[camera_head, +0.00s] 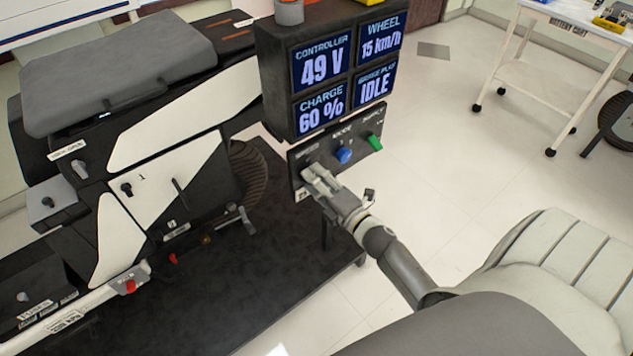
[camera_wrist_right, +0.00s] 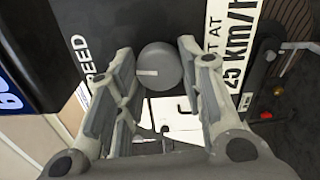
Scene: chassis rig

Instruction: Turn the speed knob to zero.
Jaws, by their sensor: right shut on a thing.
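The speed knob (camera_wrist_right: 160,62) is a round grey knob with a pale pointer line, beside the partly covered word "SPEED" in the right wrist view. My right gripper (camera_head: 312,178) is at the left end of the black control panel (camera_head: 325,150), its fingers on either side of the knob and shut on it. In the wrist view the pointer line runs toward the left finger, on the "SPEED" side. The gripper hides the knob in the head view. The wheel display (camera_head: 381,42) reads 15 km/h. My left gripper is not in view.
A blue knob (camera_head: 344,155) and a green switch (camera_head: 375,142) sit to the right on the same panel. The display box (camera_head: 275,85) stands above it. A motorcycle-like chassis (camera_head: 150,190) is at the left. A white cart (camera_head: 530,75) stands at the back right.

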